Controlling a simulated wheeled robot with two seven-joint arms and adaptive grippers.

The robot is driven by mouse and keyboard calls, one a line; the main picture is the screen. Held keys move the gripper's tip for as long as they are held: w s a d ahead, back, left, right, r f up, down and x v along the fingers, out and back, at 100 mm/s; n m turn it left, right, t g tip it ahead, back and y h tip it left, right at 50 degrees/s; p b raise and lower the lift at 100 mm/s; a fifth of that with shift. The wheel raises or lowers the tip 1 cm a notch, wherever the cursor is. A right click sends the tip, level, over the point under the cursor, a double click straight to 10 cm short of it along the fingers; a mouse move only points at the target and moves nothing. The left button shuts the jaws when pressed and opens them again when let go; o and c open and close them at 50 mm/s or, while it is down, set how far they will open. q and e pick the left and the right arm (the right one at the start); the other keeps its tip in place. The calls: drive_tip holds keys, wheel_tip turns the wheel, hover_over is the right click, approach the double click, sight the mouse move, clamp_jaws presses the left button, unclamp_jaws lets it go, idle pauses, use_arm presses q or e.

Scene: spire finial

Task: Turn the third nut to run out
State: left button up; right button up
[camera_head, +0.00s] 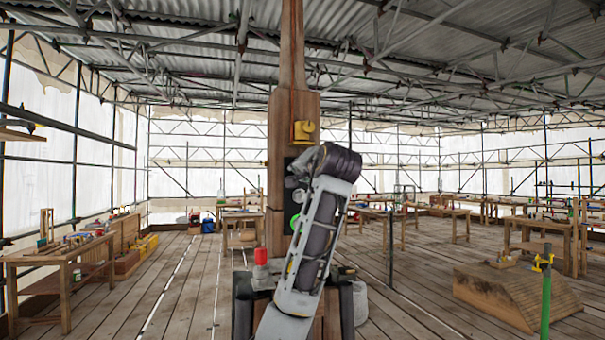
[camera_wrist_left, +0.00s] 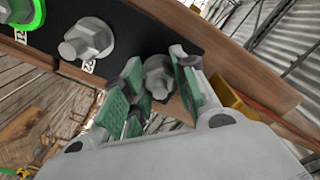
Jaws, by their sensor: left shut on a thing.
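A wooden post (camera_head: 291,110) stands upright in the middle of the head view, with a dark plate on its face. In the left wrist view the plate (camera_wrist_left: 128,35) carries a row of grey nuts. One nut (camera_wrist_left: 88,40) stands clear of my gripper, and a bright green ring (camera_wrist_left: 38,16) surrounds a part at the upper left corner. My left gripper (camera_wrist_left: 160,85) has its green pads on both sides of the end nut (camera_wrist_left: 158,72) and is shut on it. In the head view my left gripper (camera_head: 294,176) is at the post, and my arm hides much of the plate.
A yellow block (camera_head: 303,131) is fixed to the post above my gripper. A red-topped item (camera_head: 261,257) stands low beside the post. Workbenches (camera_head: 62,262) stand at the left and right, and a wooden ramp (camera_head: 515,291) lies at right. The floor between is mostly clear.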

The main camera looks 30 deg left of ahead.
use_arm(q)
drive_tip(key=shift+w+f+n+p, duration=0.1)
drive_tip(key=shift+n+p, duration=0.2)
drive_tip(key=shift+n, duration=7.05)
drive_tip(key=shift+f+n+p, duration=0.1)
drive_tip(key=shift+n+p, duration=0.15)
drive_tip(key=shift+n, duration=7.1)
drive_tip(key=o, duration=1)
drive_tip(key=shift+r, duration=0.1)
drive_tip(key=shift+d, duration=0.1)
